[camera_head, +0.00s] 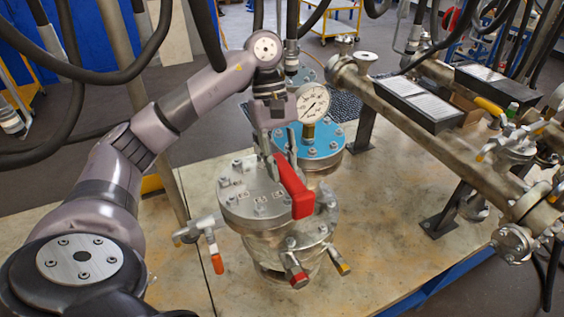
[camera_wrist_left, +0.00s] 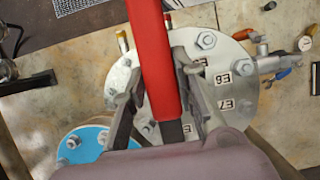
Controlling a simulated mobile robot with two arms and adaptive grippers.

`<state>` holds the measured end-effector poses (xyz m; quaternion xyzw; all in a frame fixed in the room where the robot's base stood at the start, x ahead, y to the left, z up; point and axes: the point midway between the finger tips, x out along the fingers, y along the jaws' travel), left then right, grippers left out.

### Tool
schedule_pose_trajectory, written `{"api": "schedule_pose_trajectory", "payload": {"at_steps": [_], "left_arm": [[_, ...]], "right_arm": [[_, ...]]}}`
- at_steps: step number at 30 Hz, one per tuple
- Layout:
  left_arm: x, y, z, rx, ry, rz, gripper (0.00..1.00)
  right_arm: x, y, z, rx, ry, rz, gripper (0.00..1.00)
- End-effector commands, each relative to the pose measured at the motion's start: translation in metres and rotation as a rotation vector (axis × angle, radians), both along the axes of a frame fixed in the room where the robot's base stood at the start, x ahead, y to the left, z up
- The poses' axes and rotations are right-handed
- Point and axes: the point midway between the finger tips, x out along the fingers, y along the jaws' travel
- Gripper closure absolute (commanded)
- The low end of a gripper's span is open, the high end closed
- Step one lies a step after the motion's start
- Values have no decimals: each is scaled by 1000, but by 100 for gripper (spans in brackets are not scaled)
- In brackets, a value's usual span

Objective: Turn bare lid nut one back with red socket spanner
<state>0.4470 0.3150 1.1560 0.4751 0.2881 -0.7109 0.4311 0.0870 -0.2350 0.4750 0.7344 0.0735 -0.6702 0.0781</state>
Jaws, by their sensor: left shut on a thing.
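The red socket spanner (camera_head: 295,188) is held in my left gripper (camera_head: 275,152), above the bare metal lid (camera_head: 248,200). Its red handle (camera_wrist_left: 155,55) runs up through the middle of the left wrist view, between the shut fingers (camera_wrist_left: 160,95). Several nuts ring the lid, with small number labels beside them; one nut (camera_wrist_left: 206,41) shows clearly in the left wrist view. The spanner's socket end is hidden by the fingers and wrist, so I cannot tell whether it sits on a nut. My right gripper is not in view.
A blue-lidded vessel (camera_head: 322,147) with a pressure gauge (camera_head: 313,101) stands just behind. Orange, red and yellow valve handles stick out from the bare vessel's sides. A thick pipe (camera_head: 420,125) crosses at right. The table (camera_head: 385,230) is clear to the vessel's right.

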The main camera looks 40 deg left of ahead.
Motion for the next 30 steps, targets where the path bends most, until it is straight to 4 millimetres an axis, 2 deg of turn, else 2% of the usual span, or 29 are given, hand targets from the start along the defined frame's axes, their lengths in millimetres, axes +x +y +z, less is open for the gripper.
{"api": "schedule_pose_trajectory", "payload": {"at_steps": [18, 30], "left_arm": [[1, 0, -22, -1, -2, 0, 100], [2, -1, -23, -1, -2, 7, 100]], "right_arm": [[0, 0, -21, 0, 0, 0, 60], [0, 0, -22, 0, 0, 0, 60]]}}
